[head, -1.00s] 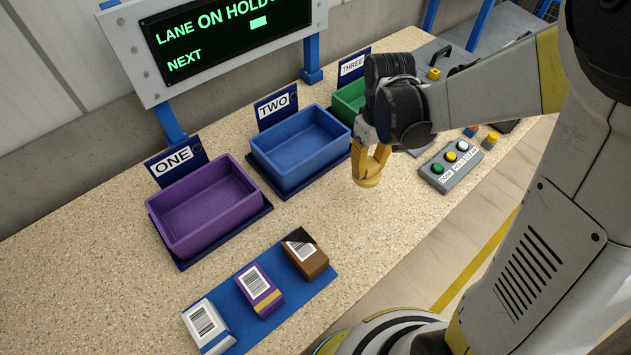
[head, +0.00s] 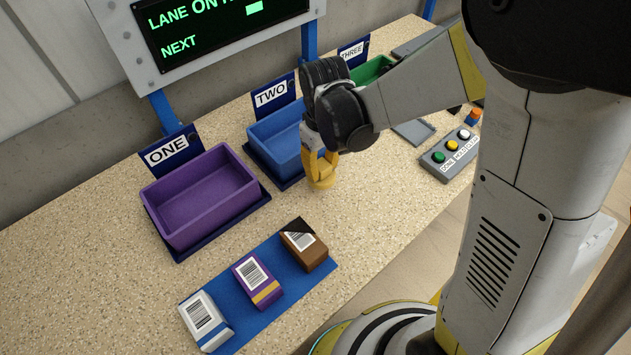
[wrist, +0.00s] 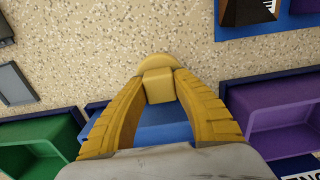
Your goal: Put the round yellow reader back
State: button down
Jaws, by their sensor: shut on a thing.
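The round yellow reader (wrist: 158,64) is in the wrist view, with a square yellow block on it between my fingertips. My gripper (wrist: 158,84) is shut on this block. In the head view my gripper (head: 322,160) points down in front of the blue bin, with the reader (head: 321,182) under its fingertips. I cannot tell exactly how high the reader is over the speckled counter. A grey flat plate (head: 414,131) lies on the counter left of the button box; it also shows in the wrist view (wrist: 14,84).
Bins stand along the back: purple (head: 207,205), blue (head: 262,140) and green (head: 372,70). A blue mat (head: 285,262) in front holds a white, a purple and a brown box. A button box (head: 450,155) stands right of my gripper. The sign reads "LANE ON", partly cut off.

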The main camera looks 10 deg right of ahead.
jog(key=shift+w+a+f, duration=0.1)
jog(key=shift+a+f, duration=0.4)
jog(key=shift+a, duration=0.2)
notch_tip(320, 180, down, 4)
jog(key=shift+r+b, duration=0.15)
jog(key=shift+b, duration=0.85)
jog(key=shift+r, duration=0.15)
jog(key=c, duration=1.4)
grip_release()
jog(key=shift+f, duration=0.2)
jog(key=shift+c, duration=0.2)
jog(key=o, duration=0.3)
jog(key=shift+o, duration=0.2)
